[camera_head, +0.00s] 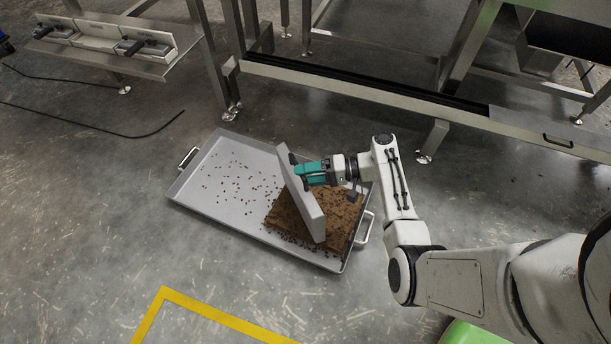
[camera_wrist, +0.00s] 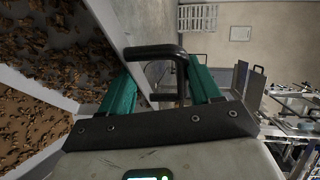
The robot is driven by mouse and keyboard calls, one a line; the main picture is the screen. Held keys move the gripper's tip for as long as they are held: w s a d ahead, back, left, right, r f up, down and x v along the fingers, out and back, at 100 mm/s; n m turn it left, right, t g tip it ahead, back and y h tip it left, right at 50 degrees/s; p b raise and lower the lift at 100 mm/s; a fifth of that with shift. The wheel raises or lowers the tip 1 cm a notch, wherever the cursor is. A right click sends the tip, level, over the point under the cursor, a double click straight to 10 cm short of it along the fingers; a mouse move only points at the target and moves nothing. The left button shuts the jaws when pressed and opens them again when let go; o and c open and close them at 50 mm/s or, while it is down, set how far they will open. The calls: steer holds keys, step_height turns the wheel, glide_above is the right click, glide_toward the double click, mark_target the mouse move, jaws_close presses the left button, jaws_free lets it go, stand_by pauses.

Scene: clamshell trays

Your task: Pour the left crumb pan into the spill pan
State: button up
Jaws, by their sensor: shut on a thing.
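The spill pan (camera_head: 205,190) is a wide, shallow grey tray with end handles, lying on the floor. A brown mound of crumbs (camera_head: 343,208) fills much of its right end, with loose crumbs scattered towards the left. My teal-fingered gripper (camera_head: 300,172) is shut on the black handle (camera_wrist: 157,51) of a grey crumb pan (camera_head: 305,205). The crumb pan is tipped steeply on edge above the spill pan, its lower edge by the mound; whether it touches is unclear. Its inner face is hidden in the head view. Crumbs fill the left of the wrist view.
A metal shelf (camera_head: 115,58) at upper left holds grey pans with black handles (camera_head: 147,47). A steel frame with a long rail (camera_head: 365,88) stands behind the spill pan. A dark cable (camera_head: 95,132) lies on the left floor. Yellow floor tape (camera_head: 225,318) is in front.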

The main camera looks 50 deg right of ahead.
steer(key=shift+s+d+t+y+b, duration=0.15)
steer(key=shift+s+d+t+b, duration=0.05)
steer(key=shift+d+b, duration=0.25)
steer(key=shift+s+d+t+y+b, duration=0.2)
steer(key=shift+d+b, duration=0.1)
steer(key=shift+d, duration=0.15)
step_height(320, 180, up, 3)
steer(key=n+g+h+p, duration=0.1)
steer(key=g+h+p, duration=0.2)
steer(key=h+p, duration=0.1)
steer(key=n+g+h+p, duration=0.1)
steer(key=g+h+p, duration=0.2)
steer(key=h+p, duration=0.2)
steer(key=n+g+h+p, duration=0.2)
steer(key=h+p, duration=0.3)
steer(key=p, duration=0.3)
steer(key=shift+r+g, duration=0.1)
steer(key=shift+g, duration=0.5)
step_height(320, 180, up, 4)
steer(key=p, duration=0.4)
steer(key=shift+w+a, duration=0.1)
stand_by(0.3)
